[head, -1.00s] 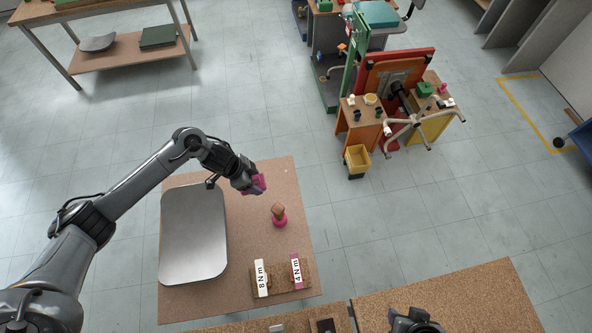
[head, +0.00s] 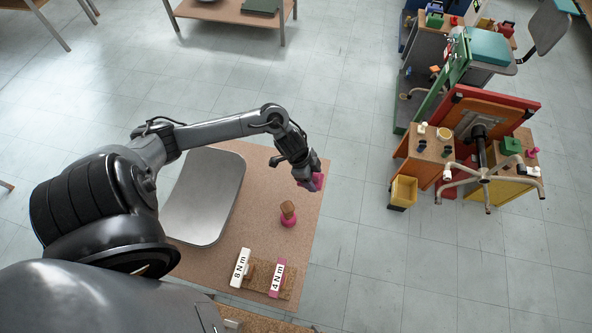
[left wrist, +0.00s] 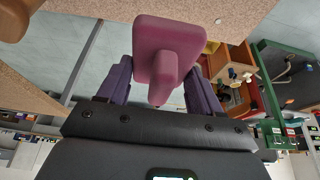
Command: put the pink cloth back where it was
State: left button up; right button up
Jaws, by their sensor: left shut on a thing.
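My left gripper (head: 310,182) is shut on the pink cloth (head: 319,179), over the far right part of the brown table (head: 262,215). In the left wrist view the cloth (left wrist: 168,48) looks like a rounded pink slab with a narrower part toward me, between the purple fingers (left wrist: 160,88). Whether the cloth touches the table cannot be told. My right gripper is out of view.
A brown block on a round pink base (head: 288,219) stands near the gripper. A grey tray (head: 205,195) lies left. White "8 Nm" (head: 240,268) and pink "4 Nm" (head: 277,278) labelled pieces stand in front. An overturned chair base (head: 487,178) stands beyond open floor at right.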

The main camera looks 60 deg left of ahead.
pick_arm(q)
jog(key=a+f, duration=0.2)
jog(key=a, duration=0.1)
jog(key=a+f, duration=0.2)
jog(key=a, duration=0.2)
jog(key=a+f+b, duration=0.1)
jog(key=a+f, duration=0.1)
jog(key=a, duration=0.1)
jog(key=shift+s+a+f, duration=0.1)
jog(key=shift+s+a, duration=0.1)
jog(key=shift+s, duration=0.2)
jog(key=shift+f, duration=2)
jog(key=shift+f+b, duration=0.15)
jog(key=shift+b, duration=0.2)
jog(key=o, duration=1)
jog(key=shift+s+a+r, duration=0.1)
jog(key=shift+r, duration=0.3)
jog(key=p+v, duration=0.2)
jog(key=v, duration=0.9)
jog(key=shift+r, duration=0.25)
